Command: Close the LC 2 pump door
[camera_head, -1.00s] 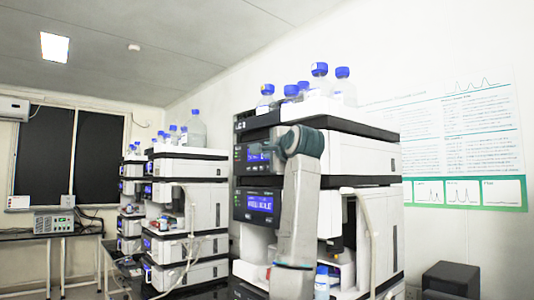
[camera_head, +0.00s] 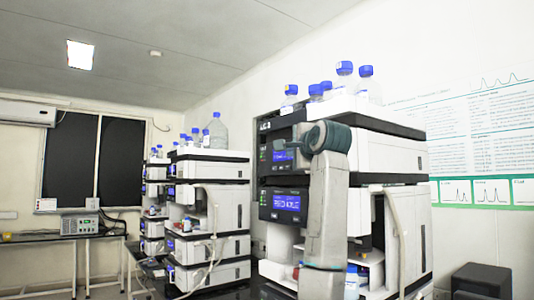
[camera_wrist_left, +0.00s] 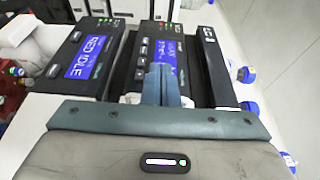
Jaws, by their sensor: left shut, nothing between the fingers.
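My left gripper (camera_head: 290,143) is shut and empty, in front of the upper panel. In the left wrist view its fingers (camera_wrist_left: 163,75) cover part of that panel's blue display (camera_wrist_left: 166,48); contact is unclear. My right gripper is not in view.
Blue-capped bottles (camera_head: 345,77) stand on top of the stack. A second instrument stack (camera_head: 220,168) stands to the left. An open bay with a bottle (camera_head: 352,284) is low on the stack, partly behind my arm. A black box (camera_head: 482,280) sits at lower right.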

